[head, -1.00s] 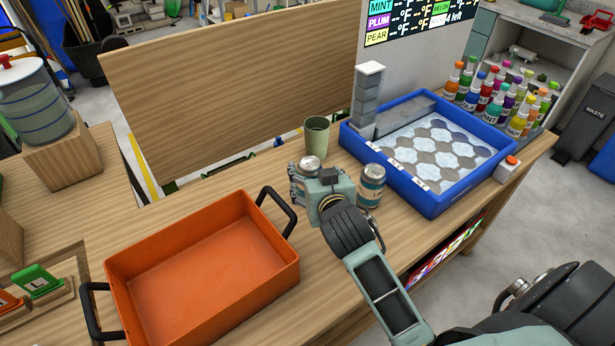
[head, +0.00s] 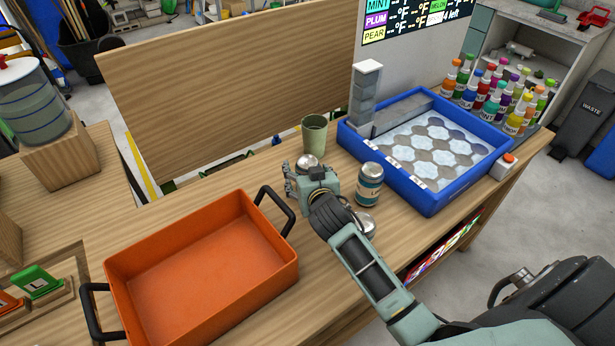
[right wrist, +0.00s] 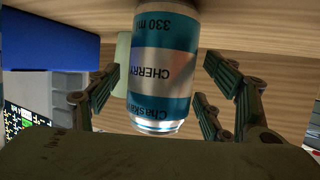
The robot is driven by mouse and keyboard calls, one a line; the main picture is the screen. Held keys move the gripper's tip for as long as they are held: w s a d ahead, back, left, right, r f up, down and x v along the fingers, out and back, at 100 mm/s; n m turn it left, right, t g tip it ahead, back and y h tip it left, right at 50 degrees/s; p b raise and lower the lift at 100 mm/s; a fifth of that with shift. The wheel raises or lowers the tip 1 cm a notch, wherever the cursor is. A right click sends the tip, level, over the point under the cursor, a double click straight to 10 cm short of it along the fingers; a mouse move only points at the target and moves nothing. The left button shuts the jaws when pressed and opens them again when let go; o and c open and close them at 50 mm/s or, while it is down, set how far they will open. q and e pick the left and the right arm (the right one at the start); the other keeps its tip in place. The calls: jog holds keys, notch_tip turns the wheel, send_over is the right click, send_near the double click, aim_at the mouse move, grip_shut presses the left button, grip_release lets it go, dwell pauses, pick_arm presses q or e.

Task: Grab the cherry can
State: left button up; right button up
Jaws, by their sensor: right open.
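My left gripper is not in view.
A teal can (head: 369,185) stands right of the gripper, and another can (head: 365,224) is partly behind my right arm. A green cup (head: 314,135) stands behind the cherry can. A blue tray (head: 437,207) lies to the right, an orange bin (head: 200,268) to the left.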

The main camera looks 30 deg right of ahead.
jog(key=c, duration=1.5)
jog(key=shift+r, duration=0.1)
jog(key=shift+c, duration=0.4)
